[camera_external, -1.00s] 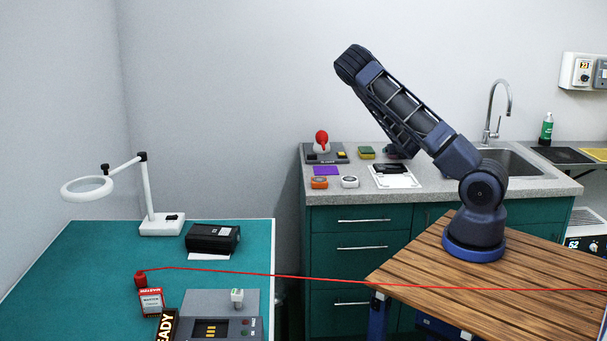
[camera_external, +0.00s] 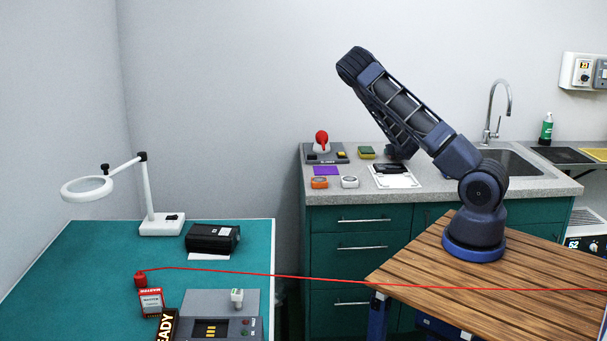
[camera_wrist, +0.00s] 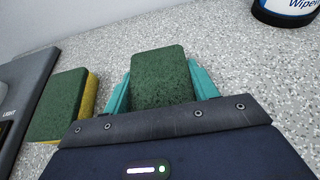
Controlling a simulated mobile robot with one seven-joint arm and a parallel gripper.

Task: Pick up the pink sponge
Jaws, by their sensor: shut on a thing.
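My gripper (camera_wrist: 160,88) is shut on a green-topped sponge (camera_wrist: 163,72) in the wrist view, with a teal finger on each side of it. Only the green top shows, so I cannot see any pink on it. I cannot tell whether it touches the counter. A second sponge, green on top with a yellow side (camera_wrist: 62,106), lies to the left, apart from my gripper. This green and yellow sponge also shows in the external view (camera_external: 366,153). There my arm hides most of the gripper and the held sponge.
A white container with a dark base (camera_wrist: 285,12) stands at the upper right. In the external view, a clipboard (camera_external: 400,181) and a purple cloth (camera_external: 326,171) lie nearby on the counter; a sink (camera_external: 510,163) is to the right.

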